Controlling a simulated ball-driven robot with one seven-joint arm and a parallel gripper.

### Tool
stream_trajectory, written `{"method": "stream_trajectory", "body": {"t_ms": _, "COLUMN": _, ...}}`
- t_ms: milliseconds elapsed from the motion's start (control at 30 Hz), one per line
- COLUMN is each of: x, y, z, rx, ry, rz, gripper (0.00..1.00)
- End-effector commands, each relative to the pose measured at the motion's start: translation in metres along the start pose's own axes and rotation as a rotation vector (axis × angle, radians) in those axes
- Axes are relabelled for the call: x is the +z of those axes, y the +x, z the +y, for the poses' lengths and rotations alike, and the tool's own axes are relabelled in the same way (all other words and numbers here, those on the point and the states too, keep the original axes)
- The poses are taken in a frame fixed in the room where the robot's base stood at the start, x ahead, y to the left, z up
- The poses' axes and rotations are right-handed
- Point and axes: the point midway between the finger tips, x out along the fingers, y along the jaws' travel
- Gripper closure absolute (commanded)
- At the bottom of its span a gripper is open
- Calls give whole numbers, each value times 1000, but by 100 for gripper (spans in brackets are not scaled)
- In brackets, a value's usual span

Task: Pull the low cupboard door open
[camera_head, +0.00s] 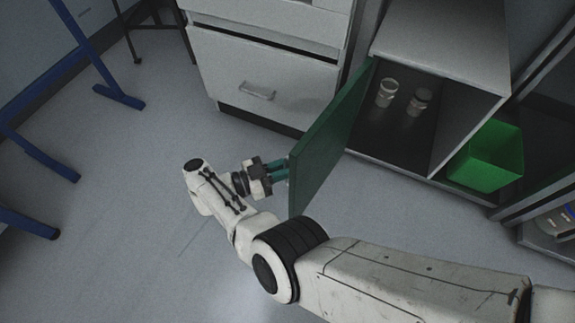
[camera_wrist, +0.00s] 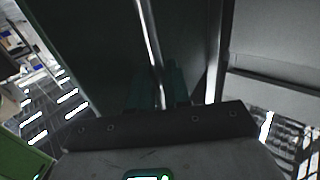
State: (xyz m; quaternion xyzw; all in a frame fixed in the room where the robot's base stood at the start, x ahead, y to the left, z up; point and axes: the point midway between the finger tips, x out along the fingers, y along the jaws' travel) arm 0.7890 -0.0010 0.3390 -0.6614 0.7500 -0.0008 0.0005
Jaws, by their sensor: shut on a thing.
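The green cupboard door (camera_head: 325,142) stands swung wide open in the head view, hinged on the left side of the low cupboard (camera_head: 440,42). My gripper (camera_head: 284,170) is at the door's outer face near its free edge. Its teal fingers are shut on the door handle, which is mostly hidden in the head view. In the wrist view the handle (camera_wrist: 150,40) is a bright upright bar running down between the dark fingers (camera_wrist: 160,88), against the dark door panel (camera_wrist: 85,45).
Two metal cylindrical parts (camera_head: 386,93) stand inside the cupboard. A green bin (camera_head: 487,156) sits to its right. A white drawer unit (camera_head: 265,75) is at the left. Blue table legs (camera_head: 118,98) stand further left. The grey floor (camera_head: 150,200) between is clear.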

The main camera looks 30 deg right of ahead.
Motion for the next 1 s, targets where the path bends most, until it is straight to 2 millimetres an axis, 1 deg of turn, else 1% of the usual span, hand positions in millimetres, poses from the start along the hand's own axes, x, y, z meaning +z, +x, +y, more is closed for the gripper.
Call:
{"method": "stream_trajectory", "body": {"t_ms": 133, "x": 1, "y": 1, "z": 1, "rx": 0, "ry": -4, "rz": 0, "gripper": 100}}
{"method": "stream_trajectory", "body": {"t_ms": 167, "x": 1, "y": 1, "z": 1, "rx": 0, "ry": -4, "rz": 0, "gripper": 82}}
{"method": "stream_trajectory", "body": {"t_ms": 300, "x": 1, "y": 1, "z": 0, "rx": -1, "ry": -3, "rz": 0, "gripper": 70}}
{"method": "stream_trajectory", "body": {"t_ms": 533, "x": 0, "y": 0, "z": 0, "rx": -1, "ry": -1, "rz": 0, "gripper": 70}}
{"method": "stream_trajectory", "body": {"t_ms": 633, "x": -5, "y": 0, "z": 0, "rx": -1, "ry": -1, "rz": 0, "gripper": 70}}
{"method": "stream_trajectory", "body": {"t_ms": 767, "x": -19, "y": 0, "z": 0, "rx": -1, "ry": -1, "rz": 0, "gripper": 70}}
{"method": "stream_trajectory", "body": {"t_ms": 900, "x": -39, "y": 1, "z": 0, "rx": 0, "ry": -1, "rz": -1, "gripper": 70}}
{"method": "stream_trajectory", "body": {"t_ms": 1000, "x": -46, "y": 1, "z": 8, "rx": -2, "ry": -2, "rz": 1, "gripper": 70}}
